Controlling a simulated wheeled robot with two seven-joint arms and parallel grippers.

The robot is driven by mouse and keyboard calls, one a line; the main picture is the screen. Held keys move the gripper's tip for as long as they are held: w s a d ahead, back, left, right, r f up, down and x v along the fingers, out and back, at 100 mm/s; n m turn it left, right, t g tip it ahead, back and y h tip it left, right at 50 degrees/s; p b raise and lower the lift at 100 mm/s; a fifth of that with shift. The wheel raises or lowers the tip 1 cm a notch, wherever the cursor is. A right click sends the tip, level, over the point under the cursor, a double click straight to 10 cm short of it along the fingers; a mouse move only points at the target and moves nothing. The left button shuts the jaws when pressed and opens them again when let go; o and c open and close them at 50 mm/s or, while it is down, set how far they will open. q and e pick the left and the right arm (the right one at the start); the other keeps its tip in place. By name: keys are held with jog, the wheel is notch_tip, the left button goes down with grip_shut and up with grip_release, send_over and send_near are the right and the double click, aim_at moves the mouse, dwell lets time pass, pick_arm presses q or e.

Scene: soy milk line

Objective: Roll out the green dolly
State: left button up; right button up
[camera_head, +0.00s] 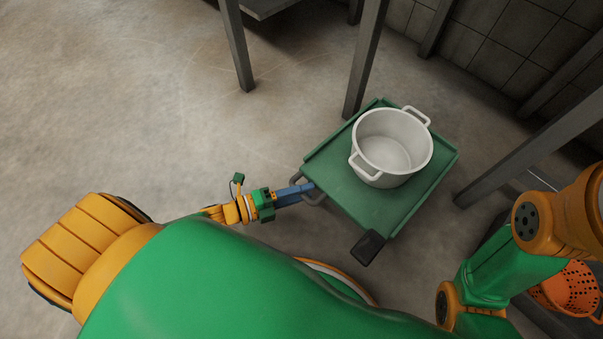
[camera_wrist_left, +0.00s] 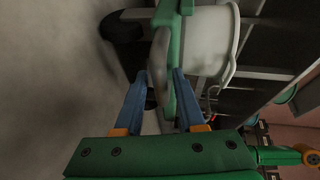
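The green dolly (camera_head: 345,195) stands on the floor right of centre in the head view, with a grey loop handle (camera_head: 318,199) on its left side. A white two-handled pot (camera_head: 391,148) stands upright on it. My left gripper (camera_head: 306,187) is at the handle. In the left wrist view, its blue fingers (camera_wrist_left: 159,82) are apart, with the grey handle (camera_wrist_left: 155,64) and part of the dolly's green edge (camera_wrist_left: 170,42) between or just beyond them. I cannot tell whether either finger touches the handle. My right arm shows at the right, but its gripper is out of view.
Grey table legs (camera_head: 367,55) stand close behind the dolly, and another slanted leg (camera_head: 530,160) is to its right. An orange perforated basket (camera_head: 570,290) is at the lower right. The floor (camera_head: 130,90) to the left is clear.

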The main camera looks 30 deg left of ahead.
pick_arm(q)
jog(key=p+v, duration=0.2)
jog(key=v, duration=0.5)
jog(key=shift+r, duration=0.1)
dwell(0.4)
